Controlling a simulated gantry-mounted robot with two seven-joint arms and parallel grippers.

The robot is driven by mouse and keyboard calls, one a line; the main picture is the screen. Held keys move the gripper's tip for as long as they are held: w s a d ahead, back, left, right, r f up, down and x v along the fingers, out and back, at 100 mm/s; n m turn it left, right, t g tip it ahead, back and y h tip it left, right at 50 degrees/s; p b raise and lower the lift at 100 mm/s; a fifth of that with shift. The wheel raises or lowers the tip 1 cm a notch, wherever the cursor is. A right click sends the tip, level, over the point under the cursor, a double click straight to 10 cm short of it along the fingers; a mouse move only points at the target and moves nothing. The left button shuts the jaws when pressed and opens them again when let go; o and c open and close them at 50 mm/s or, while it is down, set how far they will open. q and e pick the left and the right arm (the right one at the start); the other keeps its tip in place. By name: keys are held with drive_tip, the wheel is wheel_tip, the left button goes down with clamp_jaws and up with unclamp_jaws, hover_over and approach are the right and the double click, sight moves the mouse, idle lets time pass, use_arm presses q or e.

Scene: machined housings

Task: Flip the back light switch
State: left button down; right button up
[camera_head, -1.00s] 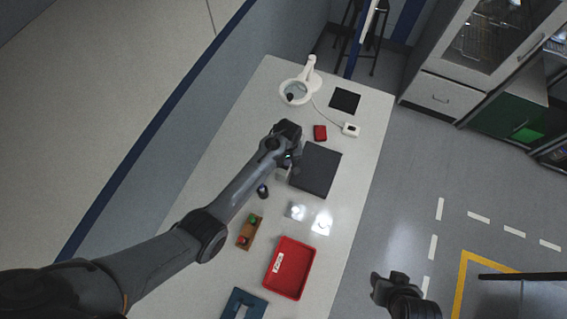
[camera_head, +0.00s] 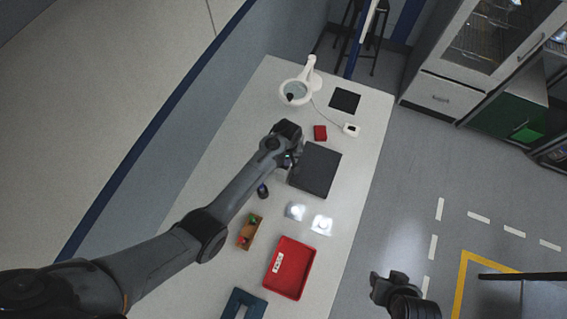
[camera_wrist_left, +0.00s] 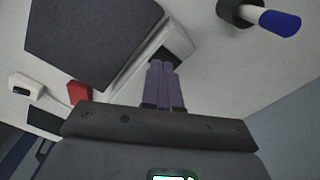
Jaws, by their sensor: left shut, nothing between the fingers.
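A dark square panel (camera_head: 316,168) lies on the table beside my left gripper (camera_head: 292,160). In the left wrist view, the panel (camera_wrist_left: 90,35) has a pale box with a dark recess (camera_wrist_left: 168,50) along its near edge. My left fingers (camera_wrist_left: 162,68) are shut and empty, with their tips over or at this box. I cannot tell whether they touch it, and they hide part of it. No lever can be made out. A small white box (camera_head: 352,129) with a dark face sits by the lamp cable. My right gripper (camera_head: 378,287) hangs beside the table, its fingers unclear.
A red block (camera_head: 320,132) and a magnifier lamp (camera_head: 296,91) stand at the far end. A dark holder (camera_head: 263,190), shiny plates (camera_head: 321,224), a brown rack (camera_head: 250,232), a red tray (camera_head: 291,268) and a blue frame (camera_head: 243,305) lie nearer.

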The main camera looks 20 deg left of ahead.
use_arm(q)
drive_tip(key=shift+f, duration=0.2)
idle(0.3)
drive_tip(key=shift+f+b, duration=0.6)
drive_tip(key=shift+f, duration=0.15)
idle(0.3)
wheel_tip(320, 180, up, 2)
drive_tip(key=p, duration=0.2)
drive_tip(key=shift+r+p, duration=0.25)
drive_tip(key=shift+p, duration=0.15)
wheel_tip(320, 180, up, 5)
drive_tip(key=p, duration=0.5)
drive_tip(key=shift+f, duration=0.2)
drive_tip(key=shift+s, duration=0.1)
